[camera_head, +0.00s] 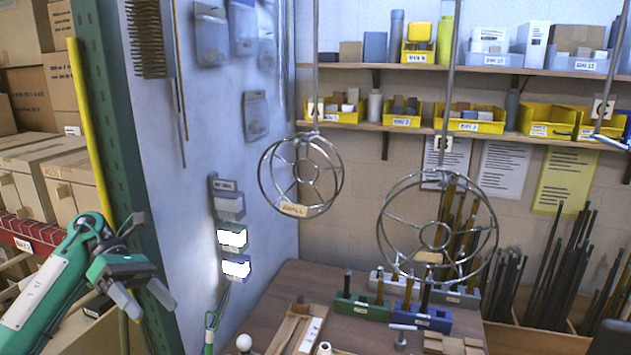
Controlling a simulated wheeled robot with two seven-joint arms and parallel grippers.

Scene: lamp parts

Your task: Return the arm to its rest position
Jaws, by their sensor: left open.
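My left arm (45,290) comes in from the left edge, green and white. My left gripper (151,303) is raised at the left, in front of the green post and the shelving with cartons. Its two grey fingers point down and to the right, spread apart with nothing between them. It is well left of the workbench and apart from the lamp parts. My right gripper does not show.
Two round wire lamp frames (262,180) (381,232) hang on rods over the workbench (300,275). Blue and green holders (362,309) and loose parts lie on it. Shelves with yellow bins (470,122) line the back wall. Dark rods (545,280) stand at the right.

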